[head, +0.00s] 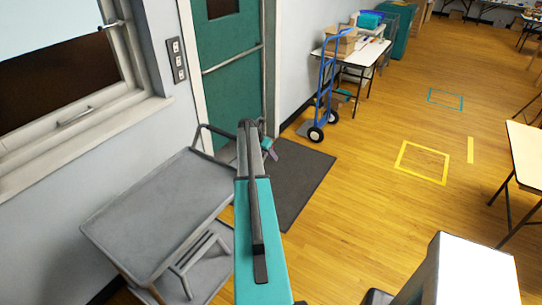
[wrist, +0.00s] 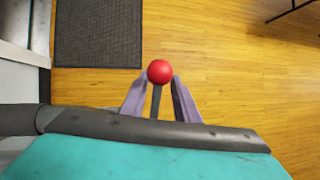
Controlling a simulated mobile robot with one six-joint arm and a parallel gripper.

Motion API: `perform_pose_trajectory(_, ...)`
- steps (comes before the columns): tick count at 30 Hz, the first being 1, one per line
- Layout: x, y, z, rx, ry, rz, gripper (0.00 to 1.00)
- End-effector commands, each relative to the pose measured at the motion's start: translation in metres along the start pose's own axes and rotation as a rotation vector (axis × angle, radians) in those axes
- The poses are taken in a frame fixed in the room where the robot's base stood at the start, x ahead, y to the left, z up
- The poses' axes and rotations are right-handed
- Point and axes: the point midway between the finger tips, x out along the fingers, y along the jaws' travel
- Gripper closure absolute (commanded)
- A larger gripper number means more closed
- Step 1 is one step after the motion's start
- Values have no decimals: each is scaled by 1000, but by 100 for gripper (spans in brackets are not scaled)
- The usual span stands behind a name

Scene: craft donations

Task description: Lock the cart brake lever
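The grey cart (head: 150,205) stands at the left in the head view, below the window, with its raised handle (head: 222,130) near the green door. The brake lever shows in the wrist view as a red ball knob (wrist: 160,72) on a dark stem (wrist: 156,102). My gripper (wrist: 158,80) is open, with its purple-grey fingers on either side of the lever and gaps to the stem. I cannot tell whether a fingertip touches the knob. In the head view my gripper (head: 269,147) is small and partly hidden beyond my arm; the red knob is not visible there.
A dark mat (head: 300,185) lies before the green door (head: 235,70). A blue hand truck (head: 326,85) stands beside a loaded table (head: 345,58). Another table (head: 528,150) is at the right edge.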

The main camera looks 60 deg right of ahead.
Motion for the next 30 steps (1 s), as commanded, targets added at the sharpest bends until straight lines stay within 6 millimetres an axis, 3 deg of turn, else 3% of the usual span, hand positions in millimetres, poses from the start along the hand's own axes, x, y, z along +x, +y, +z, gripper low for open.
perform_pose_trajectory(8,-18,1,-2,-1,-1,2,72)
perform_pose_trajectory(30,-114,0,-1,0,-2,2,72)
